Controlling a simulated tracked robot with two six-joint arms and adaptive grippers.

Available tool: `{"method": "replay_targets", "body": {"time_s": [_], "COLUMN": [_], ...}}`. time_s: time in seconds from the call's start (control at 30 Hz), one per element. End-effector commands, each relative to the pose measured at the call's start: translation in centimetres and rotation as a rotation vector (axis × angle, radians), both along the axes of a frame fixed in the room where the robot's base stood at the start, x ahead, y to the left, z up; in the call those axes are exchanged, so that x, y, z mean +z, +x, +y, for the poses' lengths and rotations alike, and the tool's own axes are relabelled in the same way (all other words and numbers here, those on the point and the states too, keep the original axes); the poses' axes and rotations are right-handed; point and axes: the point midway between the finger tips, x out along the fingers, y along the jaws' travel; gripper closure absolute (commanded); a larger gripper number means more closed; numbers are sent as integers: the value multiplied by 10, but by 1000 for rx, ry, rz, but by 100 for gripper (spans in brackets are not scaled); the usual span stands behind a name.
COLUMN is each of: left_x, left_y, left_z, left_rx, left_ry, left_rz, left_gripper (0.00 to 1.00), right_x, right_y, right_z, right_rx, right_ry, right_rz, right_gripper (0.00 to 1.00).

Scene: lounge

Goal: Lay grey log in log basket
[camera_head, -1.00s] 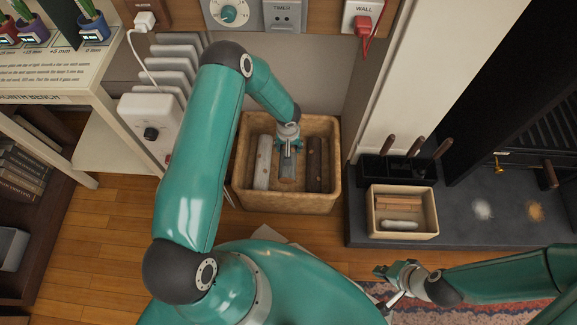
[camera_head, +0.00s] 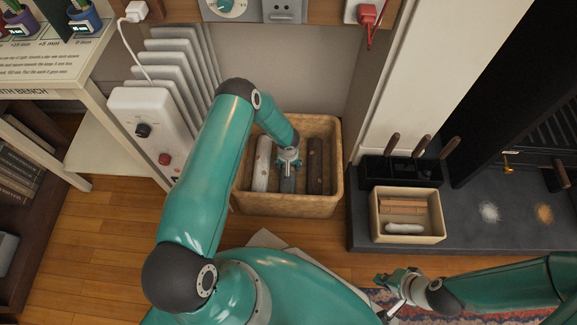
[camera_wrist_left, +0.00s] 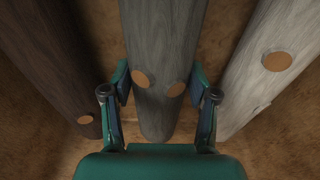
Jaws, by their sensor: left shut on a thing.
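The grey log (camera_head: 287,184) is inside the wicker log basket (camera_head: 290,207), between a pale log (camera_head: 262,165) and a dark brown log (camera_head: 314,168). My left gripper (camera_head: 289,161) reaches down into the basket and is shut on the grey log. In the left wrist view the grey log (camera_wrist_left: 162,55) runs between the two fingers (camera_wrist_left: 160,95), with a gap to the dark log (camera_wrist_left: 45,70) and the pale log (camera_wrist_left: 265,70). Whether its underside touches the basket floor is hidden. My right gripper (camera_head: 388,291) is open and empty, low over the rug.
A white radiator (camera_head: 178,90) stands left of the basket. To the right, a dark hearth (camera_head: 470,232) carries a small box (camera_head: 406,238) and a black holder with wooden handles (camera_head: 373,176). A pillar (camera_head: 400,90) stands behind them.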

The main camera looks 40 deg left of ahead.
Motion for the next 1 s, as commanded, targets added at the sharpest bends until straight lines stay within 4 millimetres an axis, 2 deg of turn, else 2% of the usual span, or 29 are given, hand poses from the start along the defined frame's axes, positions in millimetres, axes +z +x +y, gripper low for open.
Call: {"method": "replay_targets", "body": {"time_s": [0.23, 0.27, 0.4, 0.77, 0.87, 1.0], "left_x": [-3, -2, -1, 1, 9, 32], "left_y": [0, 0, 0, -1, -1, -2], "left_z": [1, 0, 0, 1, 0, -1], "left_rx": [1, 1, 1, 1, 1, -1], "left_ry": [0, 0, 0, 0, 0, 1], "left_rz": [-1, 0, 0, 0, 0, -1], "left_gripper": [100, 36, 16, 16, 16, 16], "right_x": [-4, -2, -2, 1, 5, 15], "right_y": [0, 0, 0, 0, 0, 0], "right_z": [0, 0, 0, 0, 0, 0], "right_rx": [0, 0, 0, 0, 0, 0], "right_ry": [0, 0, 0, 0, 0, 0], "right_rz": [0, 0, 0, 0, 0, 0], "right_gripper": [100, 100, 100, 100, 100, 100]}}
